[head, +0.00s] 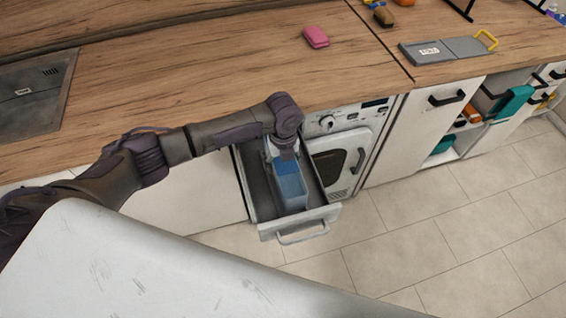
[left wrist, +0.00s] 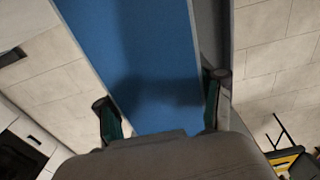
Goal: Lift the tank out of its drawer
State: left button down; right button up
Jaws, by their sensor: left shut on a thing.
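The tank (head: 292,188) is a long blue container with pale edges, seen in the open drawer (head: 324,213) beside the white appliance. My left gripper (head: 285,148) reaches down over the counter edge to the rear part of the tank and is shut on it. In the left wrist view the tank (left wrist: 140,45) is a broad blue face with pale edges, between the two fingers of the left gripper (left wrist: 162,98). I cannot tell whether the tank's underside touches the drawer floor. My right gripper is not in view.
The wooden counter (head: 200,75) runs behind the drawer, with a pink sponge (head: 316,37) and a grey board with a yellow handle (head: 450,49) on it. A white appliance (head: 340,155) stands right of the drawer. Tiled floor (head: 400,240) in front is clear.

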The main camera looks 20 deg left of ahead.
pick_arm(q)
jog(key=shift+r+p, duration=1.8)
jog(key=shift+r, duration=1.5)
jog(key=shift+a, duration=0.1)
